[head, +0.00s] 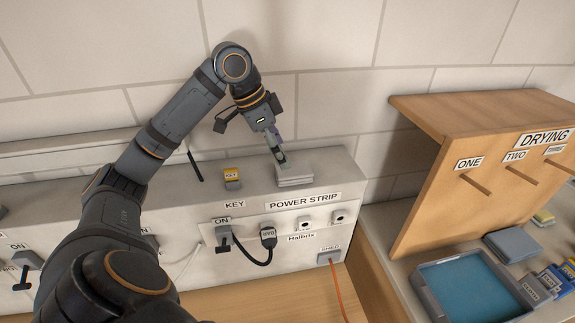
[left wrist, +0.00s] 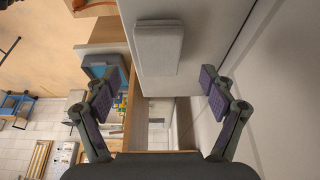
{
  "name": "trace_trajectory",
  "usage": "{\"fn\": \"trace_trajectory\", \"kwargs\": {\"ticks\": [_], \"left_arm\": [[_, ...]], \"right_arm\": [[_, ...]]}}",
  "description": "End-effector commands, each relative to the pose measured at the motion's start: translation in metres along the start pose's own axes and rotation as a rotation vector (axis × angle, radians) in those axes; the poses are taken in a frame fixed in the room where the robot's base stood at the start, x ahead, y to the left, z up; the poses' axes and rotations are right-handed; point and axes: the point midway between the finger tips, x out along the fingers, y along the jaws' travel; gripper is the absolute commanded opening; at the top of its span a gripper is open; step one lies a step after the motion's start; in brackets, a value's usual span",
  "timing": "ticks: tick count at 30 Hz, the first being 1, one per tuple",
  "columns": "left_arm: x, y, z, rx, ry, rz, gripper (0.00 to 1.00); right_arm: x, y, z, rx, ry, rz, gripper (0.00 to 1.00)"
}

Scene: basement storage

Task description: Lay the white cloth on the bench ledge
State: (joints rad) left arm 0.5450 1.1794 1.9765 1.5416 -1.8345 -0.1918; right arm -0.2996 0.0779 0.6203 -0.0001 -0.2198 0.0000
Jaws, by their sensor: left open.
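The white cloth (head: 295,181) looks like a small folded pad and lies flat on top of the bench ledge (head: 325,163), above the POWER STRIP label. It also shows in the left wrist view (left wrist: 160,48), resting near the ledge's end. My left gripper (head: 277,156) is just above the cloth in the head view. In the left wrist view its two fingers (left wrist: 157,88) are spread wide with nothing between the pads. The gripper hides part of the cloth's back in the head view. My right gripper is not in view.
Black switches and a plug (head: 268,236) sit on the front panel. A wooden DRYING rack (head: 462,172) with pegs and a blue tray (head: 427,291) stand at the right. The wall rises close behind.

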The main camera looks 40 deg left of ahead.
Motion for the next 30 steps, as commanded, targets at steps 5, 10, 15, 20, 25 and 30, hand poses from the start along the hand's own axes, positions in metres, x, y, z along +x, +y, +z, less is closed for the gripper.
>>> {"fn": "trace_trajectory", "kwargs": {"ticks": [5,10,15,20,25,30], "left_arm": [[-0.042,-0.001,-0.001,-0.001,0.004,-0.003,0.83],[-0.062,0.000,-0.001,-0.001,0.002,0.000,0.83],[-0.065,0.000,0.000,-0.001,0.000,0.001,0.83],[-0.065,0.000,0.000,-0.001,0.000,0.001,0.83],[-0.064,0.000,0.000,-0.001,0.000,0.000,0.83],[-0.064,0.000,0.000,-0.001,0.000,0.000,0.83]], "right_arm": [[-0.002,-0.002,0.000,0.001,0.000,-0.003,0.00],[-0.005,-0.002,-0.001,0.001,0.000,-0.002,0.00],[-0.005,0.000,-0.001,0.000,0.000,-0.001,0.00],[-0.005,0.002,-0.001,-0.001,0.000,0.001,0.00],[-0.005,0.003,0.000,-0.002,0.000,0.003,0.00],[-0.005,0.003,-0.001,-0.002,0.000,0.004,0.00]]}}
